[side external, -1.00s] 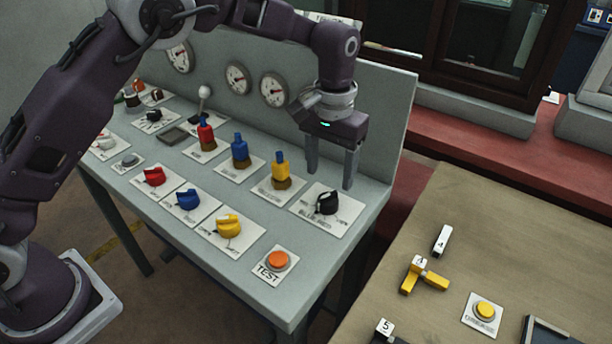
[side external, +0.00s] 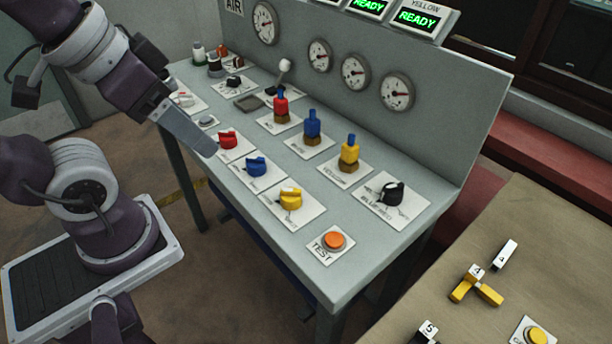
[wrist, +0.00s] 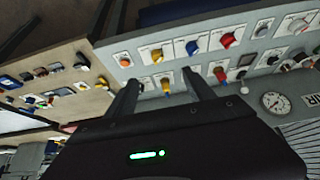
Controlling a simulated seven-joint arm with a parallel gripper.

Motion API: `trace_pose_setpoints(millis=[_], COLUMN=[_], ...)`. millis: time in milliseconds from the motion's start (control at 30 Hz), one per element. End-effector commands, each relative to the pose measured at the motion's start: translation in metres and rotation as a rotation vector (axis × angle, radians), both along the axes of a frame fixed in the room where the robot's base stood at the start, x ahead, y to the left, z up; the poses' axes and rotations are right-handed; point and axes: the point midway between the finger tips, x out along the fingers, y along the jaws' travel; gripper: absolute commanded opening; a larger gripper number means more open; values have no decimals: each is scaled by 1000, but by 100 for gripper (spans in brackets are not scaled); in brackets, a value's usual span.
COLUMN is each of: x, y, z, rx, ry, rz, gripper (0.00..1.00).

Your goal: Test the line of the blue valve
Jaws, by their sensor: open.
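A blue knob (side external: 256,165) sits on a white plate in the front row, between a red knob (side external: 228,140) and a yellow knob (side external: 290,199). Behind it stands an upright blue fitting (side external: 312,125) on a brass base. A black selector knob (side external: 391,194) is on a plate with "BLUE" lettering. An orange button (side external: 334,241) is on a plate marked TEST. My gripper (side external: 207,147) is open and empty at the bench's left front, near the red knob; one finger is hidden there. Both fingers (wrist: 160,84) show in the wrist view, with the blue knob (wrist: 192,47) beyond.
Upright red (side external: 281,105) and yellow (side external: 349,152) fittings flank the blue one. Several gauges (side external: 355,72) line the back panel, with green READY displays (side external: 418,18) above. A brown table (side external: 450,250) holds a yellow button (side external: 537,335) and small numbered pieces.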

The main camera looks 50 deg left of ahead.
Motion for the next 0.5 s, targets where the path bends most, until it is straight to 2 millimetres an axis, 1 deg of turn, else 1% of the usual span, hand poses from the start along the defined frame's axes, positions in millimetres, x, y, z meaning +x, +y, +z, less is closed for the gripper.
trace_pose_setpoints(millis=[67,167,300,400,500], x=[0,0,0,1,1], y=[0,0,0,0,0], z=[0,0,1,1,1], rx=[-1,-1,-1,-1,-1], ry=[1,1,1,1,1], rz=[0,0,0,0,0], gripper=[62,44,17,0,0])
